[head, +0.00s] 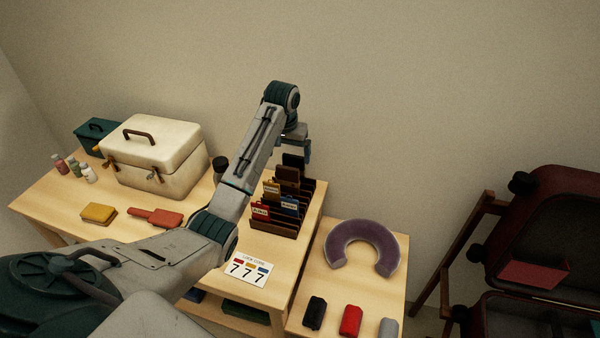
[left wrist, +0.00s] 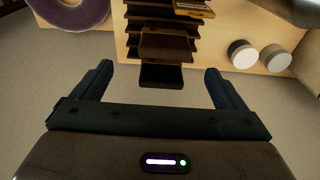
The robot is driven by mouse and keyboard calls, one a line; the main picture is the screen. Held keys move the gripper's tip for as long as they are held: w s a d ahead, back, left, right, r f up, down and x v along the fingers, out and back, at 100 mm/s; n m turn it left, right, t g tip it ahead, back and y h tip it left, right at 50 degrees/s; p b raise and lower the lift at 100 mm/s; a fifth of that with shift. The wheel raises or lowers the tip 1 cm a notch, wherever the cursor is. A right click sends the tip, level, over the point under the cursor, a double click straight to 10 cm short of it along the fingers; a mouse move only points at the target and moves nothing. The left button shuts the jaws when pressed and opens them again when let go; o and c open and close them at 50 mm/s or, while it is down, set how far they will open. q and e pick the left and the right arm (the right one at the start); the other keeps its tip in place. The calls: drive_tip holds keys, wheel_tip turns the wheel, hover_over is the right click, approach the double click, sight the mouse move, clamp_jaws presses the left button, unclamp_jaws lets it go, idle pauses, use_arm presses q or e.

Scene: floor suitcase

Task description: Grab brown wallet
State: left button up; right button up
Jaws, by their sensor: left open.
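The brown wallet (head: 288,176) stands upright in a wooden slotted rack (head: 274,226) on the table, toward the rack's back end. A black wallet (head: 293,160) stands just behind it. In the left wrist view, the brown wallet (left wrist: 166,46) shows above the black wallet (left wrist: 161,76), between the fingers in the picture. My left gripper (head: 300,147) is open and empty, over the rack's back end near the wall. Its two fingers (left wrist: 158,70) are spread wide and appear apart from both wallets. My right gripper is out of view.
Labelled passports or cards (head: 271,190) fill the rack's front slots. A cream case (head: 153,150) stands left, a purple neck pillow (head: 362,249) right. A lock-code card (head: 248,269) lies in front. An open dark red suitcase (head: 540,225) is at far right.

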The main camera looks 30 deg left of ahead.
sight(287, 167)
use_arm(q)
drive_tip(key=shift+w+a, duration=0.15)
drive_tip(key=shift+w, duration=0.05)
drive_tip(key=f, duration=0.1)
drive_tip(key=f+p, duration=0.1)
drive_tip(key=f, duration=0.1)
drive_tip(key=shift+s+f, duration=0.25)
drive_tip(key=shift+s, duration=0.15)
drive_tip(key=f, duration=0.1)
drive_tip(key=f+p, duration=0.1)
drive_tip(key=f, duration=0.1)
drive_tip(key=w+f, duration=0.1)
drive_tip(key=f, duration=0.1)
drive_tip(key=shift+w+a+p, duration=0.1)
drive_tip(key=shift+a+p, duration=0.25)
drive_tip(key=shift+f, duration=0.3)
drive_tip(key=shift+w+f, duration=0.1)
drive_tip(key=shift+c, duration=0.2)
drive_tip(key=c, duration=1.1)
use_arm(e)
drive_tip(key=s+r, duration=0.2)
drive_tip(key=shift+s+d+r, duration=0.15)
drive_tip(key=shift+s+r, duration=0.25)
